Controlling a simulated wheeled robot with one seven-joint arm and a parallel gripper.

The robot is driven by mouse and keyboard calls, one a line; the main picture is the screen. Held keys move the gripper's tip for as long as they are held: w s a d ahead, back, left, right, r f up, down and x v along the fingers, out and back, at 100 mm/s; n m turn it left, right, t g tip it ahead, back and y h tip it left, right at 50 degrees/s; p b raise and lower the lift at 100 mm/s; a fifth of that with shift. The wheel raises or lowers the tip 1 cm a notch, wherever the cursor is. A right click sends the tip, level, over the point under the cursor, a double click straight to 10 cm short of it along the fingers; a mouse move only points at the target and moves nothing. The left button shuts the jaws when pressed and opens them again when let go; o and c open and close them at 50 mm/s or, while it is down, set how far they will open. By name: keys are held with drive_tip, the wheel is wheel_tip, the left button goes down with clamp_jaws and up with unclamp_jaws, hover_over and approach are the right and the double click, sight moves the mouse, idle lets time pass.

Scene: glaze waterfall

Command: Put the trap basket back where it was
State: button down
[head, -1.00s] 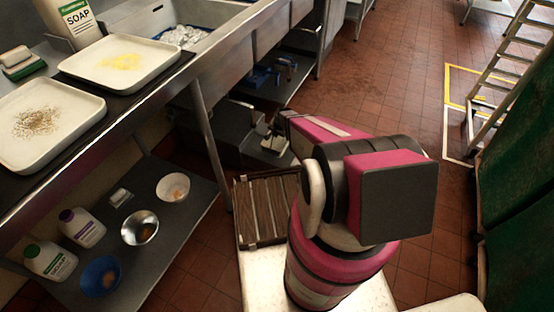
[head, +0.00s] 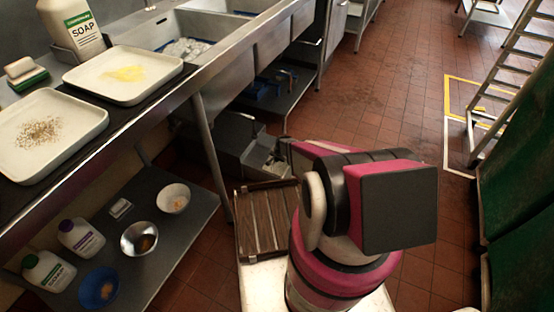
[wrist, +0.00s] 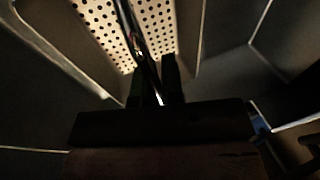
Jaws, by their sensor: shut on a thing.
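The trap basket (wrist: 157,25) shows in the wrist view as a pale metal sheet full of round holes, lit at the top of the picture. A thin shiny bar, apparently its handle, runs down from it to between my fingers. My gripper (wrist: 153,85) is shut on this bar. In the head view my gripper (head: 273,168) is low beside the sink unit, mostly hidden behind my pink arm. A grey box-like unit (head: 240,142), perhaps the trap, stands on the floor under the sink next to it. I cannot tell whether the basket is inside it.
The steel sink counter (head: 150,112) and its leg (head: 208,145) stand left of my arm. A lower shelf (head: 185,232) holds bowls and bottles. A slatted wooden rack (head: 262,225) lies close to my arm. Tiled floor (head: 400,110) is open to the right, before a ladder (head: 510,85).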

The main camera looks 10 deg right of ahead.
drive_tip(key=c, duration=1.2)
unclamp_jaws()
drive_tip(key=shift+c, duration=0.2)
drive_tip(key=shift+r, duration=0.1)
drive_tip(key=s+r+n+g, duration=0.1)
drive_tip(key=s+r, duration=0.6)
drive_tip(key=r, duration=0.7)
drive_tip(key=s+r+n+g+h, duration=0.1)
drive_tip(key=s+r+n, duration=0.3)
drive_tip(key=r, duration=1)
drive_tip(key=s+r+n+g, duration=0.1)
drive_tip(key=s+r+n, duration=0.1)
drive_tip(key=s+r, duration=0.8)
wheel_tip(320, 180, up, 4)
drive_tip(key=shift+s+d+f+h, duration=0.1)
drive_tip(key=shift+s+d+h, duration=0.15)
drive_tip(key=shift+h, duration=0.15)
